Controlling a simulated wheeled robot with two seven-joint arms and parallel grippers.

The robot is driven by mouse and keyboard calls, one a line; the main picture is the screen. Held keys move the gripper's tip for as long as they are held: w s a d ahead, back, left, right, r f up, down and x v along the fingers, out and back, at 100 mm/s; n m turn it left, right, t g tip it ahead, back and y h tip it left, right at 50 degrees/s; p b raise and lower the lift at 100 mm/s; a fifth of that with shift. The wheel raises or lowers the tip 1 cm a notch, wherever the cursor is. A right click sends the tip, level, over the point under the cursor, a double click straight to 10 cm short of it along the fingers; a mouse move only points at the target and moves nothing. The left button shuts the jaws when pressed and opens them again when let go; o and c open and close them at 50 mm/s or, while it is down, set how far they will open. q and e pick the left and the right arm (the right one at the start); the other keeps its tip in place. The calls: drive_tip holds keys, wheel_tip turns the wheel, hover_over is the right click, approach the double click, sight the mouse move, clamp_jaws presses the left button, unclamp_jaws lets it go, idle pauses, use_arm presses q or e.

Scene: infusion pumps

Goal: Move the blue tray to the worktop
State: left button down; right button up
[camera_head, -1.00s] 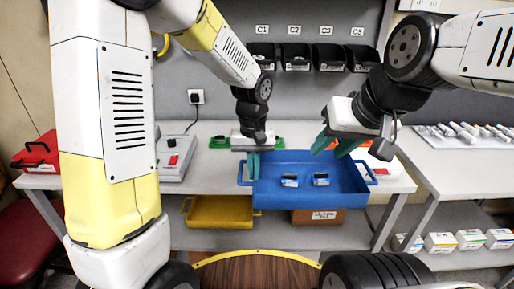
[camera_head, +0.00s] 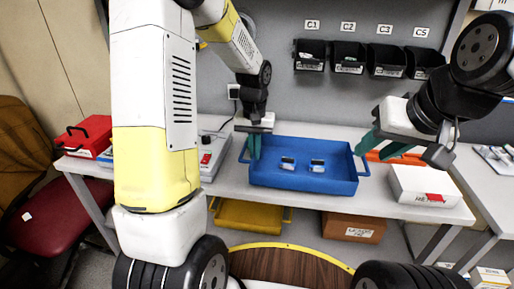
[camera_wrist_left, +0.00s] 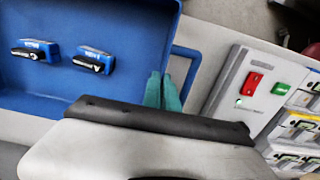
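The blue tray (camera_head: 270,177) is over the worktop (camera_head: 225,182) near its front edge, roughly level, with two small items lying in it. I cannot tell whether it touches the worktop. My left gripper (camera_head: 254,147) is at the tray's left end, fingers close together at the rim and side handle. In the left wrist view the fingers (camera_wrist_left: 163,90) are beside the blue handle (camera_wrist_left: 193,68); the exact contact is partly hidden. My right gripper (camera_head: 382,147) is open and empty, off the tray's right end, its fingers apart and clear of the right handle.
A grey device (camera_head: 212,150) and a red case (camera_head: 90,137) stand left on the worktop; a white box (camera_head: 422,184) is right. Black bins (camera_head: 348,56) hang behind. Below are a yellow tray (camera_head: 250,216) and cardboard box (camera_head: 353,229). A red chair (camera_head: 60,200) is left.

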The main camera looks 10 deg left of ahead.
use_arm(q)
drive_tip(key=shift+w+a+f, duration=0.1)
drive_tip(key=shift+w+a, duration=0.25)
drive_tip(key=shift+a, duration=0.3)
drive_tip(key=shift+w+a+f, duration=0.1)
drive_tip(key=shift+w+a, duration=0.25)
drive_tip(key=shift+a, duration=0.3)
drive_tip(key=shift+f, duration=1.8)
drive_tip(key=c, duration=1.7)
unclamp_jaws()
